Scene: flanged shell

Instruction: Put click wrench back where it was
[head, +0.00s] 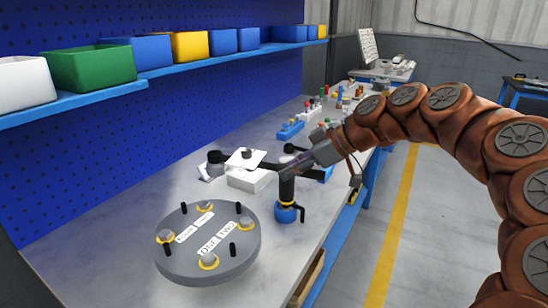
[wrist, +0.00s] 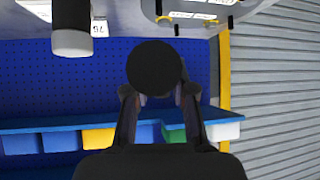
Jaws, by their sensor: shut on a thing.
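My gripper (head: 291,171) is shut on an upright black cylindrical handle, which I take to be the click wrench (head: 287,190). In the wrist view the wrench (wrist: 153,68) shows as a round black end between the two fingers. A blue round part (head: 287,214) with a small dark piece beside it is at the handle's lower end, above or on the bench near its front edge; I cannot tell which. The grey round flanged shell (head: 180,259) with upright black studs and yellow-ringed bolts lies to the left, apart from the gripper.
White boxes (head: 248,179) and black bars with dark round ends (head: 216,157) stand behind the wrench. Blue holders (head: 291,130) and small coloured items are farther back. A blue shelf (head: 190,62) with bins runs along the pegboard. The bench (head: 110,231) is clear at left.

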